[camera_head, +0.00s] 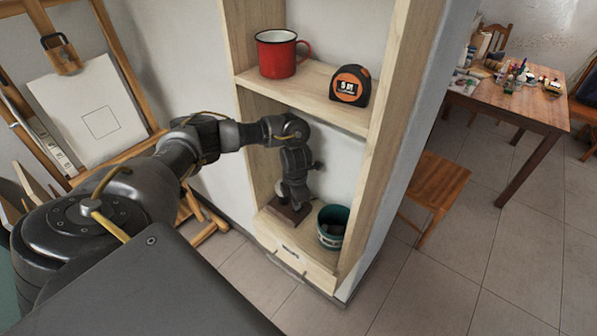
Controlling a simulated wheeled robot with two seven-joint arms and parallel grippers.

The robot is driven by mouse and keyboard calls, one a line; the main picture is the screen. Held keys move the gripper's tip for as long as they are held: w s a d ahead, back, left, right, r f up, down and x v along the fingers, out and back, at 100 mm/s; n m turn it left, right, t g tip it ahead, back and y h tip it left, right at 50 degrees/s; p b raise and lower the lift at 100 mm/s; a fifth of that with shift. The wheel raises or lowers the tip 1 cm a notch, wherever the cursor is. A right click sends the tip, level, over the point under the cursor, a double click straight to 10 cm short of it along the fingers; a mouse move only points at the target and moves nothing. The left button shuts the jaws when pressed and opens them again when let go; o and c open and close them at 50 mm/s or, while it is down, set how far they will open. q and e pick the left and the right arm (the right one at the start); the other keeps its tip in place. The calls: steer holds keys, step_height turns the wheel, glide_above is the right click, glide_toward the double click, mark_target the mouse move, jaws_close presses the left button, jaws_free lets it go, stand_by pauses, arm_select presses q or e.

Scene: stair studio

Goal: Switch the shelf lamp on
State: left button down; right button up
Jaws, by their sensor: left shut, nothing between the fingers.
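My left arm reaches in from the left into the lower bay of the wooden shelf (384,140). My left gripper (296,203) points down, shut and empty, over a dark brown block-like base (301,215) on the lower board. A small pale rounded piece shows just left of the gripper. The base and pale piece look like parts of the shelf lamp, but my gripper and wrist hide most of it. I cannot tell whether the fingertips touch the base, or whether the lamp is lit. My right gripper is not in view.
A dark green pot (333,228) stands close to the right of the gripper. A red mug (277,55) and a tape measure (350,86) sit on the board above. A drawer (291,252) is below. An easel (135,82) stands left; a cluttered table (520,108) stands right.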

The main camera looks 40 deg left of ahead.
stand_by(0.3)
arm_select(q)
steer(key=shift+f+b, duration=0.35)
steer(key=shift+s, duration=0.1)
steer(key=shift+r+p, duration=0.6)
steer(key=shift+r, duration=0.1)
step_height(320, 180, up, 6)
steer(key=p, duration=0.3)
steer(key=shift+f+p, duration=0.2)
steer(key=shift+p, duration=0.2)
